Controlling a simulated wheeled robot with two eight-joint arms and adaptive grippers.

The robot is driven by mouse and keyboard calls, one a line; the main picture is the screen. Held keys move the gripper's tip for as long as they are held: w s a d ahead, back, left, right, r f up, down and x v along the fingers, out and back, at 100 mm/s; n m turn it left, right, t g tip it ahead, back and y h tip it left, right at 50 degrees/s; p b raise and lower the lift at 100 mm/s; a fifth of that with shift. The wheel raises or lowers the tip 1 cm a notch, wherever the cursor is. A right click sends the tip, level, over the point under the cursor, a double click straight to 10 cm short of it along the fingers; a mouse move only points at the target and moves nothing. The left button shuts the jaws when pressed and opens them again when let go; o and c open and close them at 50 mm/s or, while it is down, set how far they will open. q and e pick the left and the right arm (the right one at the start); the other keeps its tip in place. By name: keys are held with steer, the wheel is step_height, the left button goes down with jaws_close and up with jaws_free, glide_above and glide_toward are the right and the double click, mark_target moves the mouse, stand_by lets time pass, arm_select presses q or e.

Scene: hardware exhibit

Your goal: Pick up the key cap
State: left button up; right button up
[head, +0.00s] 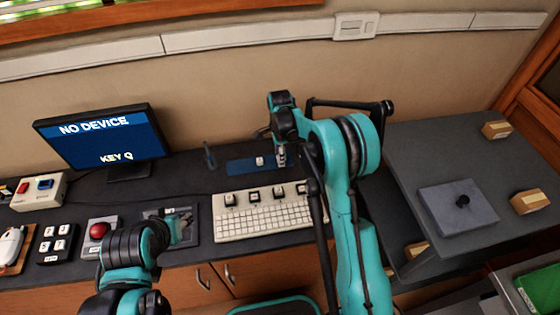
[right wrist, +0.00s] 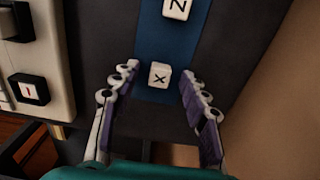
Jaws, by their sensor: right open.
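A white key cap marked X (right wrist: 160,76) sits on the blue strip (right wrist: 155,40) in the right wrist view, between the spread fingers of my right gripper (right wrist: 160,88). The fingers appear apart from it on both sides. A second white key cap (right wrist: 176,8), its letter turned sideways like N or Z, lies farther along the strip; a cap also shows in the head view (head: 259,160). My right gripper (head: 281,156) is over the strip's right end in the head view, open and empty. My left gripper (head: 184,224) is low over a dark tray; its fingers are unclear.
A cream keyboard (head: 265,217) with several black-based keys stands in front of the strip. A monitor (head: 103,137) reads "NO DEVICE" and "KEY Q". A red button box (head: 98,233) is at left. A grey platform (head: 430,155) with wooden blocks is at right.

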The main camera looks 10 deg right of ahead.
steer(key=c, duration=0.8)
steer(key=shift+r, duration=0.15)
